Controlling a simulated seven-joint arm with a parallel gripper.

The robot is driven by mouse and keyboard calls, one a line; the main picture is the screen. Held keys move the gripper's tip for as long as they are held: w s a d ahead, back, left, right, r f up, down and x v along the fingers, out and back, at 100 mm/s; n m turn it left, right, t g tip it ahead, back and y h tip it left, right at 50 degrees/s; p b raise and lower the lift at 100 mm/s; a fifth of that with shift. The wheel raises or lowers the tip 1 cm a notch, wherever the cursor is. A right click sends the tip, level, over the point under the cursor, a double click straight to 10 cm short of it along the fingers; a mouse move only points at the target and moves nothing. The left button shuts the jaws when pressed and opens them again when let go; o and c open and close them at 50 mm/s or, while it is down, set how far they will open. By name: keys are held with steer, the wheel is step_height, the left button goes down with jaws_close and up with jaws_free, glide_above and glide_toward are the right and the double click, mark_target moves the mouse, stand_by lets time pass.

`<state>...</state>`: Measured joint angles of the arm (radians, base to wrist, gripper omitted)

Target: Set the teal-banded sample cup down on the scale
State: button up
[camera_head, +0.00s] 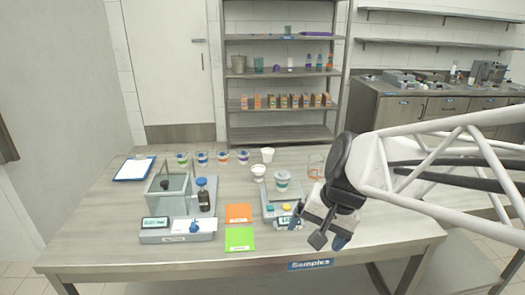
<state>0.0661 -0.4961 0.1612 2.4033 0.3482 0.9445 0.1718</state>
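The teal-banded sample cup (282,181) is a pale cup with a teal band. It looks upright on the rear part of the scale plate, with its base over the plate. The scale (270,212) is a low grey unit with a small display and coloured buttons at its front. My gripper (329,242) is at the right of the scale's front, low over the table and apart from the cup. Its fingers look spread with nothing between them. Part of the scale's right front is close to or behind the gripper.
A glass-walled balance (178,237) stands left, with a dark bottle (204,198) beside its chamber. Orange (238,213) and green (240,238) sheets lie between the devices. Several banded cups (202,158) line the back. White cups (258,172) stand near the scale. A clipboard (134,169) lies far left.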

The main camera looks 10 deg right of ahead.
steer(key=s+d+n+h, duration=0.2)
steer(key=s+n+h, duration=0.1)
steer(key=s, duration=0.5)
steer(key=shift+d+r+n+t, duration=0.3)
steer(key=shift+d+n, duration=0.1)
steer(key=shift+n, duration=0.4)
